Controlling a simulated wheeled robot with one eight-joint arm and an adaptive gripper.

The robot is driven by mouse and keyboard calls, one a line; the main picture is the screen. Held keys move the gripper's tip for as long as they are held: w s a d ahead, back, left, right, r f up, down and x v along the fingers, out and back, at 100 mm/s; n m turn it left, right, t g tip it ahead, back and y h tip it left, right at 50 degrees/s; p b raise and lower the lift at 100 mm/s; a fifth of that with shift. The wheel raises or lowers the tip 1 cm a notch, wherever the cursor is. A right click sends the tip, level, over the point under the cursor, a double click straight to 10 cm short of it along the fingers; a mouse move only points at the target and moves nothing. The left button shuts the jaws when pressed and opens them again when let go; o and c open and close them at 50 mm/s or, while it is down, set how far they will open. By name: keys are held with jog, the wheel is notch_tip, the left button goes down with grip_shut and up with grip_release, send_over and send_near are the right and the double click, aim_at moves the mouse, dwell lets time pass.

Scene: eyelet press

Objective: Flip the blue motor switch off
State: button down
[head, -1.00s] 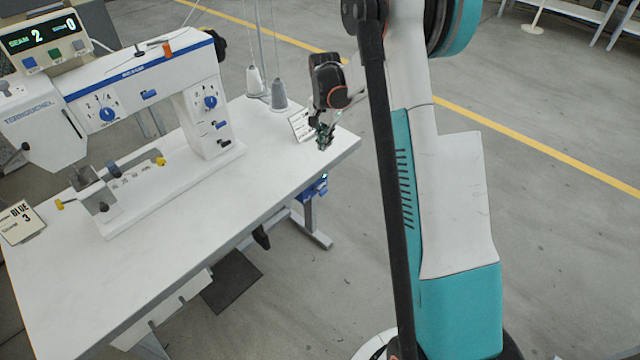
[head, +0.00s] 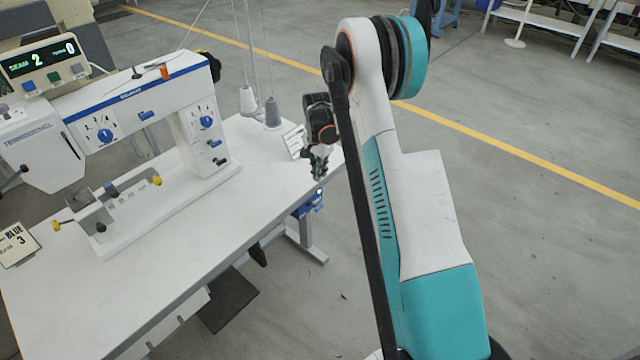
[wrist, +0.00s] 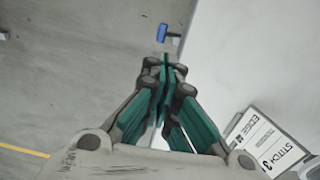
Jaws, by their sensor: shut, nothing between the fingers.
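A blue switch box (head: 308,207) hangs under the right end of the white table in the head view. Its lever position is too small to tell. In the wrist view a small blue part (wrist: 172,34) shows beyond my fingertips, beside the table edge; it looks like part of the same box. My gripper (head: 319,175) is shut and empty at the table's right edge, above the box in the head picture. In the wrist view its green-sided fingers (wrist: 165,65) come together, pointing towards the blue part with a gap between.
The white table (head: 180,270) carries a white sewing machine (head: 130,110) with blue knobs. Two thread cones (head: 272,113) and a small card (head: 293,142) stand near my gripper; the card also shows in the wrist view (wrist: 268,145).

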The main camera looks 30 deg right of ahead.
aim_at(322, 205)
jog(key=f+b, duration=0.1)
jog(key=f, duration=0.3)
jog(key=f+b, duration=0.1)
jog(key=f, duration=0.3)
jog(key=f+b, duration=0.1)
jog(key=f, duration=0.3)
jog(key=shift+s+d+f+b, duration=0.1)
jog(key=shift+s+f+b, duration=0.2)
jog(key=shift+f, duration=0.1)
jog(key=shift+s+d+f+t+y+b, duration=0.15)
jog(key=shift+s+f+t+y+b, duration=0.2)
jog(key=shift+t+b, duration=0.3)
jog(key=shift+s+d+f+t+b, duration=0.1)
jog(key=shift+s+f+t+b, duration=0.15)
jog(key=shift+f+b, duration=0.4)
jog(key=shift+s+d+f+t+b, duration=0.1)
jog(key=shift+s+f+t+b, duration=0.15)
jog(key=shift+f+b, duration=0.35)
jog(key=shift+s+d+f+t+b, duration=0.1)
jog(key=shift+s+f+t+b, duration=0.15)
jog(key=shift+f+b, duration=0.4)
jog(key=shift+r, duration=0.15)
jog(key=s+d+r+p, duration=0.1)
jog(key=s+r+p, duration=0.1)
jog(key=r, duration=0.3)
jog(key=s+d+r+p, duration=0.1)
jog(key=s+r+p, duration=0.1)
jog(key=s+r, duration=0.3)
jog(key=shift+d+r, duration=0.2)
jog(key=shift+r, duration=0.6)
